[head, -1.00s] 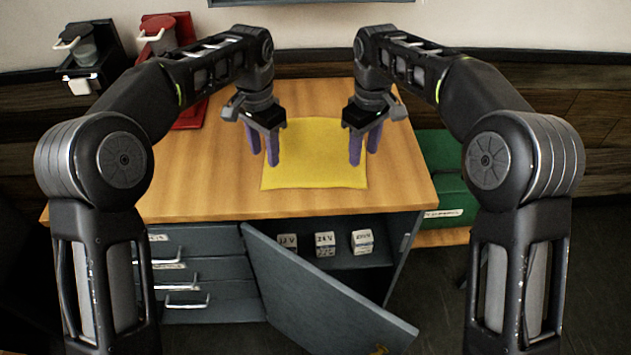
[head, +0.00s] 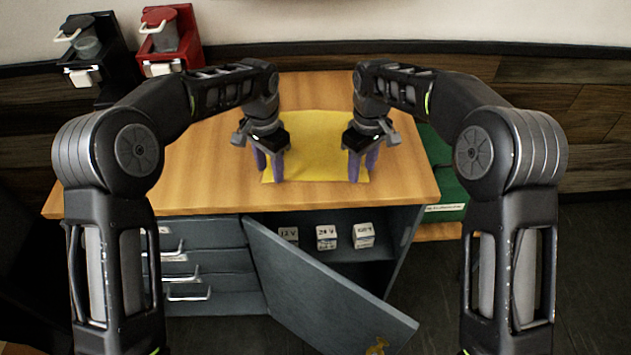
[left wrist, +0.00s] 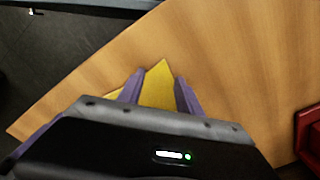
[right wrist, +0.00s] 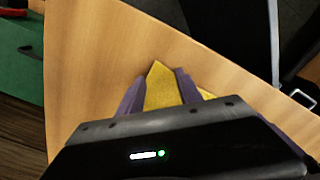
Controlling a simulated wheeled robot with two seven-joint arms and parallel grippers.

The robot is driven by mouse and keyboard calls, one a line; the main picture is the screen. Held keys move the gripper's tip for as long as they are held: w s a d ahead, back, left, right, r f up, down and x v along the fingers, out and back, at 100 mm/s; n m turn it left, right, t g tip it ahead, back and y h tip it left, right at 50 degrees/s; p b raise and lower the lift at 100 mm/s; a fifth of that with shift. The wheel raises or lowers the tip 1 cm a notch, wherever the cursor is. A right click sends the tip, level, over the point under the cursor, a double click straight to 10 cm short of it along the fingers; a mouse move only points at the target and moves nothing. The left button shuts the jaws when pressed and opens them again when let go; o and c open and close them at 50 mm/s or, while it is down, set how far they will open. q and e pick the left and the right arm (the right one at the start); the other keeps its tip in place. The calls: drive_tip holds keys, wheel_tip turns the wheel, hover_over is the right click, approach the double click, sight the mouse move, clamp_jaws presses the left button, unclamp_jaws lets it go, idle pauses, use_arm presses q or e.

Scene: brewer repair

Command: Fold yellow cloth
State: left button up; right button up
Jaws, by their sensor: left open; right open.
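The yellow cloth (head: 318,148) lies flat and spread out on the wooden table. My left gripper (head: 269,178) is open over the cloth's near left corner. In the left wrist view, that yellow corner (left wrist: 158,88) shows between the two purple fingers (left wrist: 157,90). My right gripper (head: 362,174) is open over the cloth's near right corner. In the right wrist view, that corner (right wrist: 162,88) shows between the fingers (right wrist: 158,90). I cannot tell whether the fingertips touch the cloth or the table.
The wooden table (head: 200,185) is bare around the cloth. Below it, a grey cabinet door (head: 320,290) hangs open before several labelled white blocks (head: 326,236). Black (head: 90,55) and red (head: 172,40) brewers stand at the back left. A green box (head: 440,180) stands at the right.

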use_arm(q)
drive_tip(key=shift+f+b, duration=0.3)
use_arm(e)
drive_tip(key=shift+f, duration=0.3)
use_arm(q)
drive_tip(key=shift+r, duration=0.1)
use_arm(e)
drive_tip(key=shift+r, duration=0.1)
use_arm(q)
drive_tip(key=shift+a, duration=0.15)
clamp_jaws()
use_arm(e)
drive_tip(key=shift+d, duration=0.1)
clamp_jaws()
idle(0.4)
use_arm(q)
drive_tip(key=shift+r, duration=0.1)
